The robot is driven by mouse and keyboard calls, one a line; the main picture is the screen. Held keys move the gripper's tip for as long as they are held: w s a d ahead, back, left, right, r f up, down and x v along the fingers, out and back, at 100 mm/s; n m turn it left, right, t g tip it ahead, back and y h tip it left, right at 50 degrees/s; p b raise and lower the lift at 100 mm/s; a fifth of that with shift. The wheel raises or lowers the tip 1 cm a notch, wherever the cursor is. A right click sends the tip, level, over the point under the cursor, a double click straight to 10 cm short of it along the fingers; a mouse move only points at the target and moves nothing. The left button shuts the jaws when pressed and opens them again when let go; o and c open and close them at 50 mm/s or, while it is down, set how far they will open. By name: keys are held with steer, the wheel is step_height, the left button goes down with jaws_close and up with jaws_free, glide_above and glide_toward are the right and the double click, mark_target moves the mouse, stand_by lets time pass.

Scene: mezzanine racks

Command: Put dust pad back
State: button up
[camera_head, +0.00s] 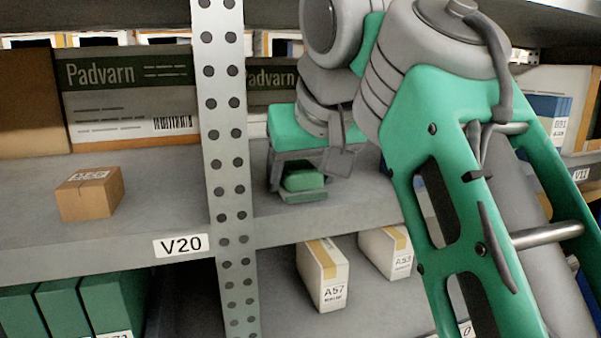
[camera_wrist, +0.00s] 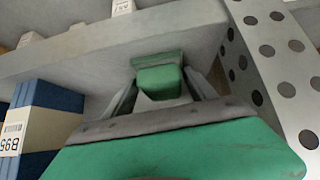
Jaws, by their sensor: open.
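The dust pad looks to be the small green block (camera_head: 304,177) on the shelf just right of the perforated upright. A flat grey-green piece (camera_head: 303,196) shows under it. In the wrist view the green block (camera_wrist: 158,80) lies between my fingers, with the grey-green piece (camera_wrist: 157,60) just beyond it. My gripper (camera_head: 300,182) reaches down to the shelf at the block. In the wrist view my gripper (camera_wrist: 160,88) is open, with a finger on each side of the block. I cannot tell whether either finger touches it.
The perforated upright (camera_head: 225,150) stands close left of my gripper. A small cardboard box (camera_head: 90,194) sits left of it on shelf V20. Padvarn boxes (camera_head: 130,95) stand behind. White boxes (camera_head: 322,274) are on the shelf below. Blue boxes (camera_wrist: 45,97) show left in the wrist view.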

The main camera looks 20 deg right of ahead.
mark_target(296, 167)
steer(key=shift+f, duration=0.2)
steer(key=r, duration=0.1)
steer(key=s+r+p, duration=0.1)
steer(key=r+p, duration=0.1)
steer(key=shift+s+a+r, duration=0.25)
steer(key=shift+a+r, duration=0.05)
steer(key=shift+a, duration=0.1)
steer(key=p+v, duration=0.1)
steer(key=v, duration=0.8)
steer(key=shift+s+d, duration=0.2)
